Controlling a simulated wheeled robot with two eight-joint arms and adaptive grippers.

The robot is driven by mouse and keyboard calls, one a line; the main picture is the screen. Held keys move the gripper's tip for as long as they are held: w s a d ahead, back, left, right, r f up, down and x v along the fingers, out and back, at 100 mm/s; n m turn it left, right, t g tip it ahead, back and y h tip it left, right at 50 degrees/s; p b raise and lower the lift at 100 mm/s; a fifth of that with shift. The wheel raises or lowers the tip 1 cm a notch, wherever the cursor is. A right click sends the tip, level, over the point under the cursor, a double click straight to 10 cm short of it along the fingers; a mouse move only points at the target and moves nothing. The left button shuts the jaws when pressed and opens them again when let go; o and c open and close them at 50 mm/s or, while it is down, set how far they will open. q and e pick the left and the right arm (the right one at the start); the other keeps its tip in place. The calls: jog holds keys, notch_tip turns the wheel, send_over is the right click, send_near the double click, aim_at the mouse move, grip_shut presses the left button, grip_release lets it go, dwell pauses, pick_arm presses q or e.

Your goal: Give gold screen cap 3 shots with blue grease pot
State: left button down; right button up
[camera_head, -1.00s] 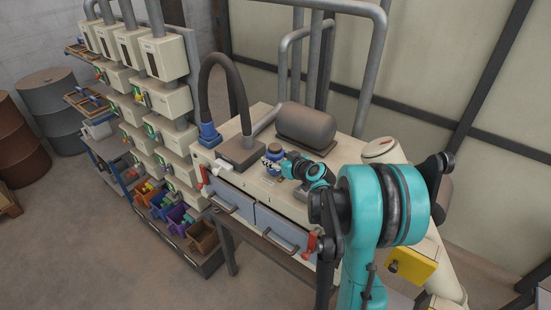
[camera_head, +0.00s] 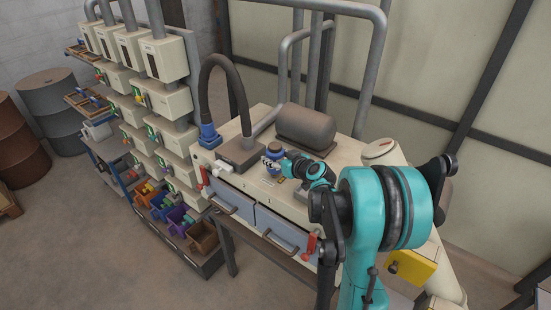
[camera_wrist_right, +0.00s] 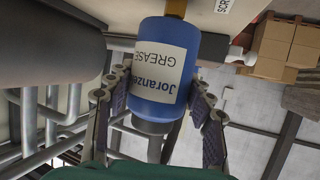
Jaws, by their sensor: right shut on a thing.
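The blue grease pot (camera_wrist_right: 180,45) fills the upper middle of the right wrist view, with a white label reading GREASE upside down. My right gripper (camera_wrist_right: 158,97) is shut on it, one finger on each side. In the head view, the pot (camera_head: 273,154) and my right gripper (camera_head: 272,164) are small, over the cream bench top. A gold-coloured piece (camera_wrist_right: 177,8) shows at the pot's far end; I cannot tell whether it is the pot's nozzle or the gold screen cap. The cap is not clearly made out in the head view. My left gripper is not in view.
A dark cylinder (camera_head: 305,126) lies behind the pot, and a black hose (camera_head: 228,62) rises at left. A rack with coloured bins (camera_head: 181,218) stands left. Floor in front is clear.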

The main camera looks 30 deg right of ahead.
aim_at(275, 145)
jog(key=shift+f+b, duration=0.8)
jog(key=shift+b, duration=0.1)
dwell(1.0)
jog(key=shift+r, duration=0.2)
jog(key=shift+r+p, duration=0.55)
jog(key=shift+r, duration=0.15)
notch_tip(275, 145, up, 5)
jog(key=p, duration=0.3)
dwell(0.5)
dwell(0.3)
